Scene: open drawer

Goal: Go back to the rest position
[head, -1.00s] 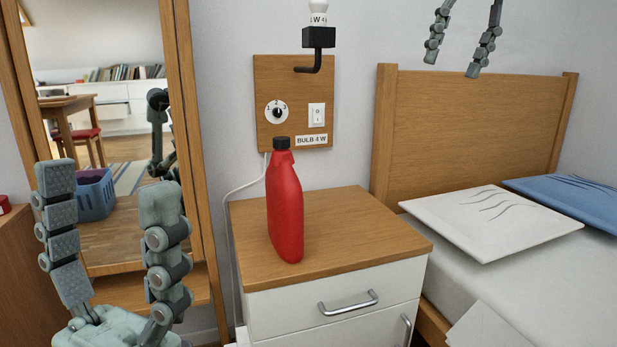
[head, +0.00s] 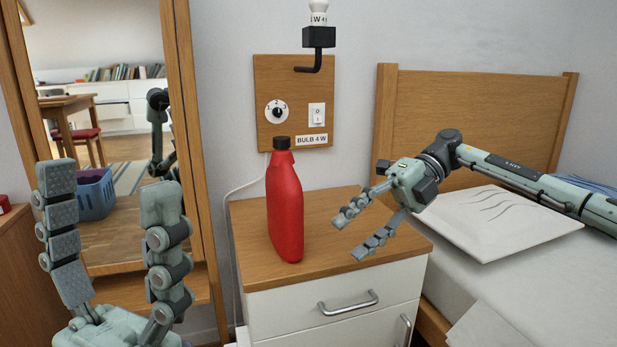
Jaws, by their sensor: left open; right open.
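My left gripper (head: 115,185) is in the lower left, pointing up, its two fingers apart with nothing between them. My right gripper (head: 350,236) reaches in from the right, above the front right part of the nightstand top. Its fingers are spread and empty, pointing left and down towards the red bottle (head: 285,210). The bottle has a black cap and stands upright on the nightstand (head: 335,255), apart from the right fingertips. The nightstand's drawer with a metal handle (head: 348,303) looks shut.
A wooden panel with a dial and switch (head: 293,100) hangs on the wall, with a bulb in a black holder (head: 318,37) above. The bed (head: 470,115) with a white pillow (head: 490,222) lies under my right arm. A mirror (head: 110,130) stands behind my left gripper.

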